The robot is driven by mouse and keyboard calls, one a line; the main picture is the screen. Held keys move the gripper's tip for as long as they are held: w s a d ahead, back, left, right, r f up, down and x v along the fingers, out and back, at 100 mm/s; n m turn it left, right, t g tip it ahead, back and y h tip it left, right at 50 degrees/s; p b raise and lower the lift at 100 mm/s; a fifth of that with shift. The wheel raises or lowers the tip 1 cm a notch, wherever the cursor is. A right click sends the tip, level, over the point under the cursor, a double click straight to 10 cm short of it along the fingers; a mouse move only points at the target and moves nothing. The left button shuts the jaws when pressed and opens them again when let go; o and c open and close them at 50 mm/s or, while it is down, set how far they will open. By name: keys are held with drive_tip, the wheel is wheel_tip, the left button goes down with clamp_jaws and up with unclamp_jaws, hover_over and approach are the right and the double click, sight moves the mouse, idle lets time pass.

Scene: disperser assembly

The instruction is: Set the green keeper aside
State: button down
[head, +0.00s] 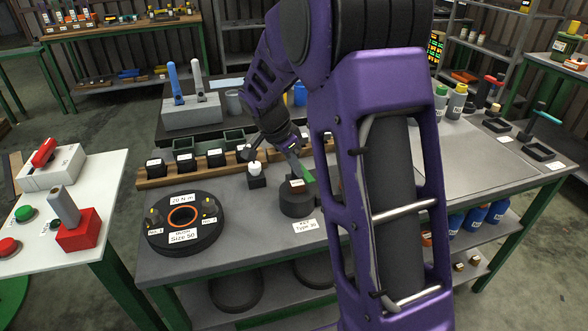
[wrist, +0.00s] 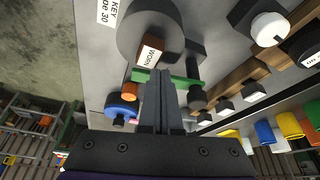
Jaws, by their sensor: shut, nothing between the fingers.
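The green keeper (wrist: 180,80) is a flat green bar beside the dark round base (wrist: 135,35) in the wrist view. In the head view a small part of the keeper (head: 308,175) shows to the right of the fingers, next to the round base (head: 295,203). A brown block labelled "WORN" (wrist: 150,52) sits at the round base. My gripper (wrist: 160,75) is shut and empty, its fingertips in front of the keeper in the wrist view; I cannot tell whether they touch it. My arm hides the area right of the base in the head view.
A black disc labelled "20 N m" and "Size 50" (head: 210,222) lies left on the grey bench. A small black block with a white knob (head: 256,178) stands nearby. A wooden rack (head: 160,181) with black labelled blocks runs behind. Bare bench surface (head: 465,150) shows at the right.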

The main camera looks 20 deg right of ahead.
drive_tip(key=d+n, duration=0.1)
drive_tip(key=d+n+t+b, duration=0.1)
drive_tip(key=n, duration=0.1)
drive_tip(key=shift+s+y, duration=0.15)
drive_tip(key=shift+y, duration=0.15)
drive_tip(key=d+n, duration=0.1)
drive_tip(key=d+n+t+y, duration=0.1)
drive_tip(key=n, duration=0.3)
drive_tip(key=shift+w+d, duration=0.35)
drive_tip(key=shift+d, duration=0.05)
drive_tip(key=shift+w+d+n+p, duration=0.3)
drive_tip(key=shift+w+d, duration=0.2)
drive_tip(key=shift+d, duration=0.1)
drive_tip(key=shift+w+d, duration=0.4)
drive_tip(key=shift+w, duration=0.05)
drive_tip(key=shift+w+d, duration=0.3)
drive_tip(key=shift+w, duration=0.05)
drive_tip(key=shift+s, duration=0.1)
